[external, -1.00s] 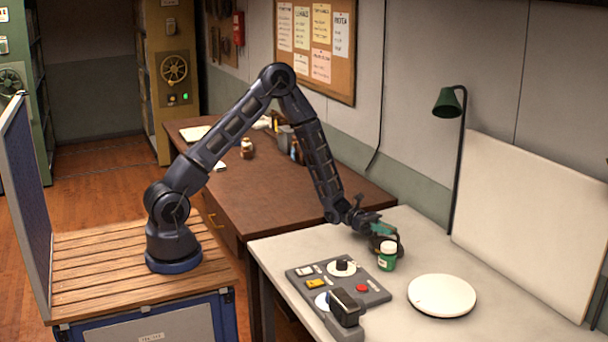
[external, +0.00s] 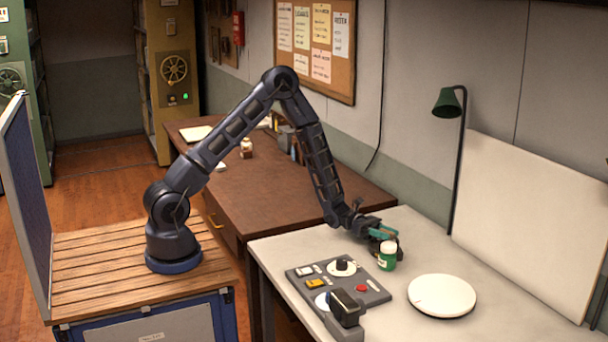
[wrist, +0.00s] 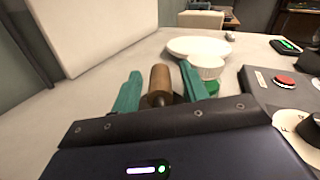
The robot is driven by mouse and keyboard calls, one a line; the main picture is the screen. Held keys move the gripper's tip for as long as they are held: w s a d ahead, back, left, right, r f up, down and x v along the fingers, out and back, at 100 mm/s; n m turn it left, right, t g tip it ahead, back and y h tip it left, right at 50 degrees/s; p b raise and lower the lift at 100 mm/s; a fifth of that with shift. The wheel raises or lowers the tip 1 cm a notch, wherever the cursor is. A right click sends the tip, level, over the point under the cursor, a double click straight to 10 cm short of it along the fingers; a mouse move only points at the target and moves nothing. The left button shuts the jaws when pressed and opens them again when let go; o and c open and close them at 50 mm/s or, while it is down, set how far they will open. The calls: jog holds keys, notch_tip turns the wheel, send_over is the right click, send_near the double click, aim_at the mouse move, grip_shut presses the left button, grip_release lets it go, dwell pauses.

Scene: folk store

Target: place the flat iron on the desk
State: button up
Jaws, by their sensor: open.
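The flat iron shows in the wrist view as a brown wooden handle (wrist: 160,80) between the two teal fingers of my gripper (wrist: 161,74). The fingers are apart, with a gap on each side of the handle. The iron's body is mostly hidden by my gripper. In the external view my gripper (external: 384,233) is low over the pale table (external: 400,320), just behind the green bottle, and largely covers the iron. The brown wooden desk (external: 290,185) stands to the left of the pale table, farther back.
A white-capped green bottle (external: 387,257) stands close to my gripper. A grey control panel (external: 330,285) and a round white plate (external: 442,295) are nearby. A green lamp (external: 448,102) and white board (external: 535,215) stand behind. The desk's near top is clear.

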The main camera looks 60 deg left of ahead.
jog(key=v, duration=1.1)
jog(key=shift+a+r, duration=0.1)
jog(key=shift+s+a+r, duration=0.1)
jog(key=shift+s+a, duration=0.05)
jog(key=shift+a, duration=0.2)
jog(key=s+a+r+m+g+y, duration=0.2)
jog(key=s+r+m+g+y, duration=0.45)
jog(key=s+r+m, duration=1.05)
jog(key=s+a+r+m+t+y, duration=0.2)
jog(key=s+a+r+y, duration=0.3)
jog(key=s+a, duration=0.3)
jog(key=s+a+r+m+t+y, duration=0.1)
jog(key=s+a+r+m+y, duration=0.3)
jog(key=s+a, duration=0.5)
jog(key=shift+s+r+m+t+y, duration=0.35)
jog(key=shift+s+r+m, duration=0.35)
jog(key=shift+s, duration=0.25)
jog(key=shift+o, duration=0.5)
jog(key=shift+s+a+r, duration=0.2)
jog(key=shift+s+a, duration=0.05)
jog(key=shift+a, duration=0.2)
